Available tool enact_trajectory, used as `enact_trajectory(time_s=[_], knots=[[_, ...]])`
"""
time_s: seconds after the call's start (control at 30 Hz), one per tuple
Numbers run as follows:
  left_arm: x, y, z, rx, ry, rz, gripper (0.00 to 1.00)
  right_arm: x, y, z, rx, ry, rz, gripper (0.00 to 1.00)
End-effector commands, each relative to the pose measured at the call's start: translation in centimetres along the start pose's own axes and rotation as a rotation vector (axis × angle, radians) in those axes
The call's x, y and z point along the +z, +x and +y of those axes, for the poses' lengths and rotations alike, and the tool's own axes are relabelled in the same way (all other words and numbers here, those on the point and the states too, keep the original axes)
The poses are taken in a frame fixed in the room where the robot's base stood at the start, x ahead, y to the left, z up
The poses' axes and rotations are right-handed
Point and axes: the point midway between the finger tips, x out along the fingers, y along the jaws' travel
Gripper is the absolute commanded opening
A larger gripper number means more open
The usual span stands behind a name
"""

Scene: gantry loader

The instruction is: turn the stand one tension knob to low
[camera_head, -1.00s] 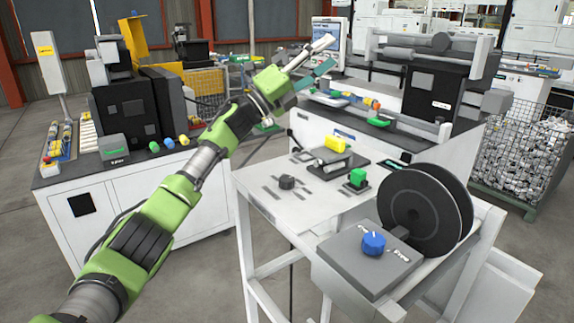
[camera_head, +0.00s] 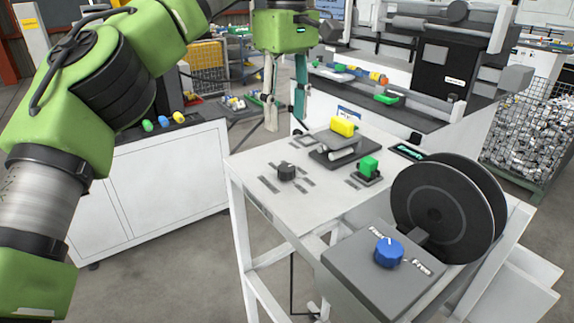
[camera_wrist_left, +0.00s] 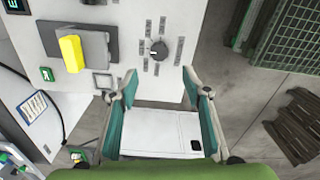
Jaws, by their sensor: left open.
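A black knob (camera_head: 286,172) with a ring of dark label marks around it sits on the white stand top (camera_head: 252,163); it also shows in the left wrist view (camera_wrist_left: 158,49), with a pale pointer line. A blue knob (camera_head: 388,252) with a white mark sits on a grey box at the stand's front, labels beside it. The labels are too small to tell which knob is for tension. My left gripper (camera_head: 284,125) points down, open and empty, beyond the stand's far edge and apart from both knobs. My right gripper is out of view.
A black reel (camera_head: 435,212) stands right of the blue knob. A yellow part (camera_head: 343,126) on a dark block and a green button (camera_head: 368,166) stand on the top. A white cabinet (camera_head: 150,180) is at left and a wire bin (camera_head: 518,140) at right.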

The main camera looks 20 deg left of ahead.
Motion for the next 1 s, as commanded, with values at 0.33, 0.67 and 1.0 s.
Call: enact_trajectory(time_s=[0.33, 0.67, 1.0], knots=[[0.0, 7.3, 0.0, -0.001, 0.000, -0.003, 0.44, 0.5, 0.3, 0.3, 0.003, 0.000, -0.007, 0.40], [0.1, 11.2, 0.1, 0.002, -0.001, -0.004, 0.44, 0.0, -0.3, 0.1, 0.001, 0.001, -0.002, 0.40], [0.1, 11.6, 0.1, 0.003, -0.001, -0.004, 0.41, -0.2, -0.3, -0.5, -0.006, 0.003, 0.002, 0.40]])
